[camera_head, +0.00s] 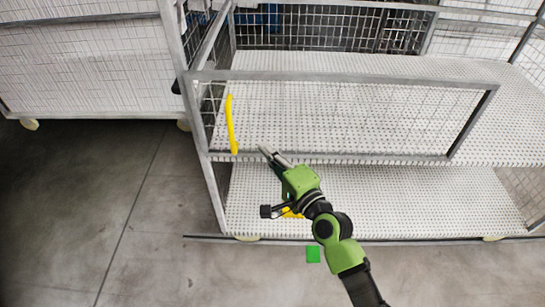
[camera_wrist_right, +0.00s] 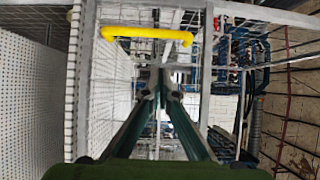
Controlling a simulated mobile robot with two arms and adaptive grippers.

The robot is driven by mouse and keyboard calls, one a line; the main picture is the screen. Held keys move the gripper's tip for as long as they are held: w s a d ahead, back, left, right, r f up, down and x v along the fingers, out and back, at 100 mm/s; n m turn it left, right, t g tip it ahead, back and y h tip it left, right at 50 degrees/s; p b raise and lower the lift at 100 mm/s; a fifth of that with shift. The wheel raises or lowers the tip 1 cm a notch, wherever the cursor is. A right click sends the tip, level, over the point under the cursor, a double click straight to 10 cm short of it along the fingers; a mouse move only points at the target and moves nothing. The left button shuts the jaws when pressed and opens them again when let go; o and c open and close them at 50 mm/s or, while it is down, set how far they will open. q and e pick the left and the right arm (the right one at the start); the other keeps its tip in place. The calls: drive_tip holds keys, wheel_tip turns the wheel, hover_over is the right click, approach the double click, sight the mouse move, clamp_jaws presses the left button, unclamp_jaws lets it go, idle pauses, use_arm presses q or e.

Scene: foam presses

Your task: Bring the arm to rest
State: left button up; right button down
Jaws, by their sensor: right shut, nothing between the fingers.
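My right arm, green and black, comes in from the bottom right in the head view. Its gripper (camera_head: 270,152) is shut with nothing between the fingers, in front of the lower rail of the cart's gate. In the right wrist view the fingertips (camera_wrist_right: 165,90) meet near the middle of the picture. A yellow handle (camera_head: 231,124) stands upright at the left of the gate, apart from the gripper. It also shows as a yellow bar (camera_wrist_right: 147,33) above the fingertips in the right wrist view. My left gripper is not in view.
A wire-mesh cart with perforated shelves (camera_head: 350,118) fills the right and middle. Another mesh cart (camera_head: 85,65) stands at the left. The grey floor (camera_head: 70,200) at the left is clear.

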drive_tip(key=s+d+f+n+g+h, duration=0.2)
drive_tip(key=s+d+f, duration=0.3)
drive_tip(key=f, duration=0.8)
drive_tip(key=s+d+f+n+g+h, duration=0.25)
drive_tip(key=s+d+f, duration=0.2)
drive_tip(key=f, duration=0.95)
drive_tip(key=s+d+f+n+g+h, duration=0.15)
drive_tip(key=s+d+f, duration=0.35)
drive_tip(key=f, duration=0.8)
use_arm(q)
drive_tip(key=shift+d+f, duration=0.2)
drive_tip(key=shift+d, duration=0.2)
use_arm(e)
drive_tip(key=s+d+f+n+g+h, duration=0.1)
drive_tip(key=s+d+f, duration=0.3)
drive_tip(key=s, duration=0.8)
drive_tip(key=s+d+f+n+g+h, duration=0.2)
drive_tip(key=s+d+f+n+g, duration=0.1)
drive_tip(key=s+f, duration=0.6)
drive_tip(key=s+d+f+n+g+h, duration=0.1)
drive_tip(key=s+d+f+n+g, duration=0.2)
drive_tip(key=s, duration=1.2)
drive_tip(key=d+f, duration=0.3)
drive_tip(key=d, duration=0.1)
drive_tip(key=shift+f+g+h, duration=0.3)
drive_tip(key=shift+f, duration=0.05)
